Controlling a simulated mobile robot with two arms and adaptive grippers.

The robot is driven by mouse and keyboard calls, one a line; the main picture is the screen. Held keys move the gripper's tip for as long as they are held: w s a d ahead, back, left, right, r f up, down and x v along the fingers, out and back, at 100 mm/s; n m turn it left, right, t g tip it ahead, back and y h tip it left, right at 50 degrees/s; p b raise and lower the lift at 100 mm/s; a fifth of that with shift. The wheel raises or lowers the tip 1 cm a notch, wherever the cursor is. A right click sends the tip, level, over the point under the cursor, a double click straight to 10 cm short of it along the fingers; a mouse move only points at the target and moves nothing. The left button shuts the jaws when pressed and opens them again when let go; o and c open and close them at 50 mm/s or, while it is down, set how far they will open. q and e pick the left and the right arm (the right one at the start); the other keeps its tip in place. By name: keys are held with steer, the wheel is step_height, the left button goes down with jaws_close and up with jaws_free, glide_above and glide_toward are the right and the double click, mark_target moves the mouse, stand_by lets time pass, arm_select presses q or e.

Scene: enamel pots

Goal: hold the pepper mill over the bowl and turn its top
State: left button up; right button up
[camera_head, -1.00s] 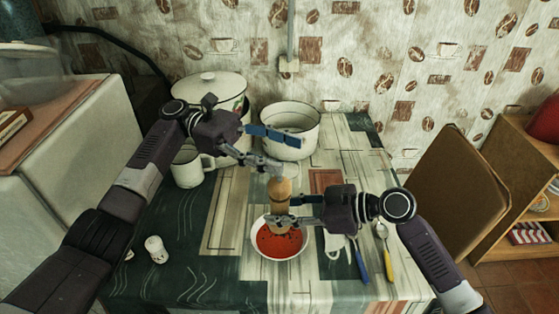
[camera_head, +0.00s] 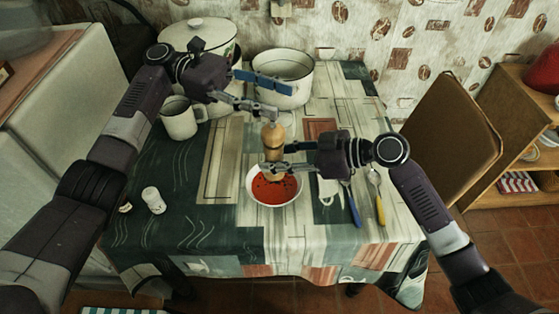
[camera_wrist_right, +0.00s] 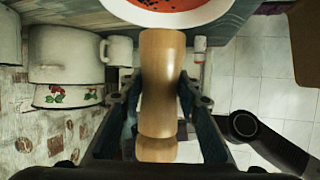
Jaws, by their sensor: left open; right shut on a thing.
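The wooden pepper mill (camera_head: 273,140) stands upright over the white bowl (camera_head: 274,202), which holds red soup with dark specks. My right gripper (camera_head: 272,169) is shut on the lower part of the mill. In the right wrist view the mill (camera_wrist_right: 160,85) sits between the fingers, with the bowl's rim (camera_wrist_right: 180,22) beyond it. My left gripper (camera_head: 265,108) is open close to the mill's top; whether a finger touches the top cannot be told.
A lidded enamel pot (camera_head: 198,42), an open white pot (camera_head: 285,83) and a white mug (camera_head: 180,122) stand at the back. A small shaker (camera_head: 153,200) is at the left. A blue-handled utensil (camera_head: 353,208) and a yellow-handled spoon (camera_head: 377,200) lie right of the bowl.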

arm_select(q)
steer(key=w+a+f+m+t+y, duration=0.5)
steer(key=w+a+f+t, duration=0.15)
steer(key=f, duration=0.25)
steer(key=w+a+f+m+t+y, duration=0.5)
steer(key=w+f+m+t, duration=0.15)
steer(key=f, duration=0.25)
step_height(320, 180, up, 15)
steer(key=m+t+h, duration=0.6)
steer(key=m+t, duration=0.4)
steer(key=m, duration=2.4)
glide_above(264, 140)
steer(key=w, duration=0.2)
steer(key=s+a+f+m+g, duration=0.1)
steer(key=f+m, duration=0.1)
steer(key=m, duration=0.2)
steer(key=s+a+f+m+g, duration=0.1)
steer(key=s+f+m, duration=0.1)
steer(key=m, duration=0.1)
steer(key=s+f+m+h, duration=0.1)
steer(key=s+f+m, duration=0.1)
steer(key=m, duration=0.2)
steer(key=shift+a+m+g, duration=0.35)
steer(key=shift+a+g, duration=0.05)
steer(key=x, duration=1.2)
steer(key=shift+f, duration=0.15)
steer(key=shift+a, duration=0.1)
steer(key=c, duration=1.2)
